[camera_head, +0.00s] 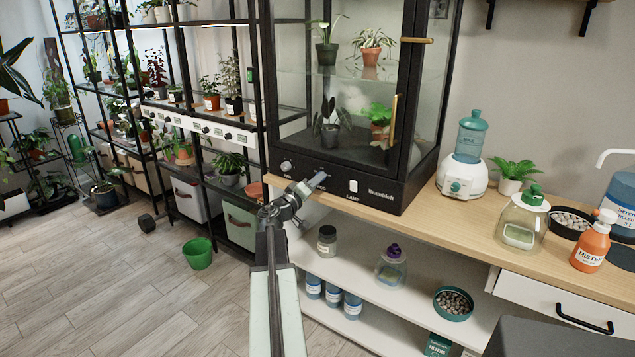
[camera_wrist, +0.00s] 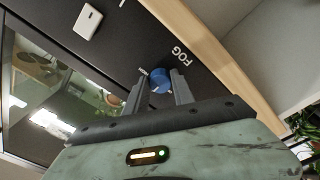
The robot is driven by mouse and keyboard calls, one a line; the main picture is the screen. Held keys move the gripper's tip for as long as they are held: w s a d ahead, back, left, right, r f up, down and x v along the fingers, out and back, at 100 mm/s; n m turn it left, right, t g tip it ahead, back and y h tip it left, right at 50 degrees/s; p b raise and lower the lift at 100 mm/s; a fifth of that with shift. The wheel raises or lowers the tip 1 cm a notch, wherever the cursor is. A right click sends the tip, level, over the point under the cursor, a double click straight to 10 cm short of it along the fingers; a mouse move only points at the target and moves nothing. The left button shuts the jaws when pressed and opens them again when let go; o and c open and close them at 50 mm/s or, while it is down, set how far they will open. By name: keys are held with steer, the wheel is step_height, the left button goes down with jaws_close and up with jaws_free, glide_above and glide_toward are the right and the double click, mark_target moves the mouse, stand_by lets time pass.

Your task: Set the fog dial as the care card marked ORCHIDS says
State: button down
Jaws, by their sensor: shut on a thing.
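The fog dial (camera_wrist: 160,80) is a round blue knob on the black front panel of the glass plant cabinet. It sits beside the word FOG in the wrist view. My gripper (camera_wrist: 160,90) is shut on it, one finger on each side. In the head view my gripper (camera_head: 315,182) reaches the cabinet's lower panel (camera_head: 375,194) and covers most of the dial. I cannot make out a care card marked ORCHIDS in either view.
A pale knob (camera_head: 287,166) is left of my gripper, and a white LAMP switch (camera_head: 353,186) is to its right. A white humidifier (camera_head: 462,182) with a blue-green tank stands on the wooden counter (camera_head: 420,215).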

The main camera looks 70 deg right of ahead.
steer(key=c, duration=1.1)
jaws_free()
steer(key=shift+o, duration=0.2)
steer(key=v, duration=0.7)
steer(key=shift+a+b, duration=0.3)
steer(key=shift+a, duration=0.1)
steer(key=shift+w, duration=0.1)
